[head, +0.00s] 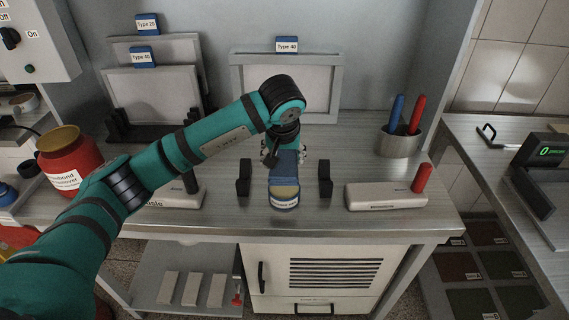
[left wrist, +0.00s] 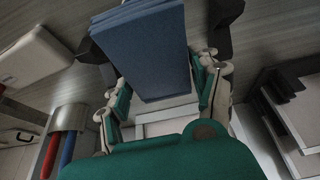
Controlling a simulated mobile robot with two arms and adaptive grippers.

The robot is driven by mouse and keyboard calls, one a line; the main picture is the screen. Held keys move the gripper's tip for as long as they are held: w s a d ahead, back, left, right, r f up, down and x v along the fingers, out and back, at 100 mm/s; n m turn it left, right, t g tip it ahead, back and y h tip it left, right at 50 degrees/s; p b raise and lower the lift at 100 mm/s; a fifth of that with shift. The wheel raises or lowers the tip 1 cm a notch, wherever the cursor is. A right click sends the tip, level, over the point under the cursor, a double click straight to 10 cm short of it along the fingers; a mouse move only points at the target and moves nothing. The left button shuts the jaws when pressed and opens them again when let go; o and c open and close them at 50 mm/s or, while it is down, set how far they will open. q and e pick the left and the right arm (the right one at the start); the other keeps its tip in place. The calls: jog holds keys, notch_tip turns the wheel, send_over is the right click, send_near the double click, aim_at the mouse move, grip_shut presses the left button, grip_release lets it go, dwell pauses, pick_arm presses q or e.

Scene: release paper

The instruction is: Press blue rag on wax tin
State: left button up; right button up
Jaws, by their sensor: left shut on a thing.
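The wax tin (head: 285,203) is a round blue tin with a label on its front and pale yellow wax inside. It sits near the front of the bench between two black posts. The blue rag (head: 284,164) is a folded blue block over the back part of the tin; I cannot tell if it touches the wax. My left gripper (head: 285,152) is above and behind the tin, shut on the rag. In the left wrist view the rag (left wrist: 143,48) lies between the fingers and hides the tin. My right gripper is not in view.
Black posts stand left (head: 244,178) and right (head: 325,178) of the tin. A white block with a red handle (head: 386,196) is at right; another pale block (head: 180,195) is at left. A metal cup (head: 400,142) holds blue and red sticks. Framed panels (head: 286,85) stand behind.

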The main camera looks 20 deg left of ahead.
aim_at(285, 169)
pick_arm(q)
notch_tip(285, 169, down, 4)
jog(key=shift+w+d+b, duration=0.1)
jog(key=shift+b, duration=0.8)
jog(key=shift+f+b, duration=0.45)
jog(key=shift+f, duration=0.45)
jog(key=shift+f+b, duration=0.35)
jog(key=shift+f, duration=0.05)
jog(key=shift+f, duration=0.2)
dwell(1.0)
